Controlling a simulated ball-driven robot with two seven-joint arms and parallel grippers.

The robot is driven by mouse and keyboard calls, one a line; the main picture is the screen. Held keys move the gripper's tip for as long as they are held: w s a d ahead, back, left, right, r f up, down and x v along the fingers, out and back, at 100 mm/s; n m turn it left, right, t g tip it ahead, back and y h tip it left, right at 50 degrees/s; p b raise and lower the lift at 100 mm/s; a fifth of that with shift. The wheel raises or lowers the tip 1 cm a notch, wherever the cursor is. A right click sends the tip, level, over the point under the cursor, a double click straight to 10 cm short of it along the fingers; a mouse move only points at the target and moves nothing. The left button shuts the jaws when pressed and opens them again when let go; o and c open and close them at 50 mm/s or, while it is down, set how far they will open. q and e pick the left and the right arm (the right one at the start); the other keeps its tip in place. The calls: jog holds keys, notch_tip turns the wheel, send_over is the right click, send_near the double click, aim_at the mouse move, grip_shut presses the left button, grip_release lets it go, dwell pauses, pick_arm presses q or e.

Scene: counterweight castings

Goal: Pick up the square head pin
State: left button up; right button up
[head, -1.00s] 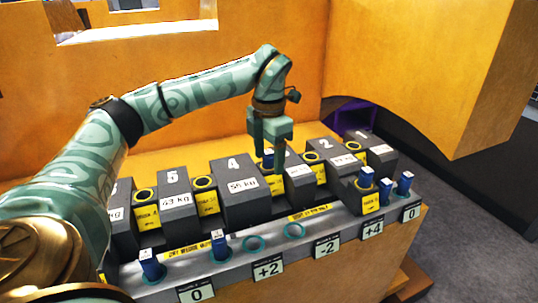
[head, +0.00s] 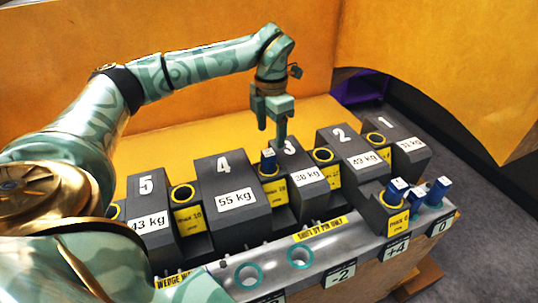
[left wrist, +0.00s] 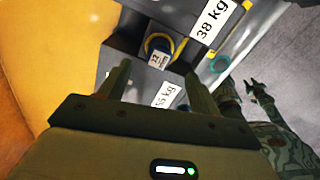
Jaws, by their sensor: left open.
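A blue pin with a pale square top (head: 268,161) stands upright in a yellow-marked holder between blocks 4 and 3. It also shows in the left wrist view (left wrist: 158,58), inside a yellow ring beyond and between my fingers. My left gripper (head: 270,124) hangs fingers-down over that spot, behind and above the pin. It is open and empty, its fingers apart on either side in the left wrist view (left wrist: 158,84).
Grey numbered weight blocks, such as block 4 (head: 225,190) and block 3 (head: 303,178), crowd both sides of the pin. The front metal rail (head: 320,245) has empty teal-ringed holes. A yellow wall (head: 170,60) rises behind. My left arm covers the rail's left end.

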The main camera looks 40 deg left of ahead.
aim_at(269, 152)
pick_arm(q)
notch_tip(269, 152, down, 4)
jog(key=shift+w+a+f, duration=0.1)
jog(key=shift+a, duration=0.05)
jog(key=f, duration=0.4)
jog(key=shift+s+f, duration=0.15)
jog(key=shift+s, duration=0.25)
jog(key=shift+w+f, duration=0.1)
jog(key=shift+f, duration=0.35)
jog(key=shift+c, duration=0.3)
jog(key=shift+r, duration=0.1)
grip_shut()
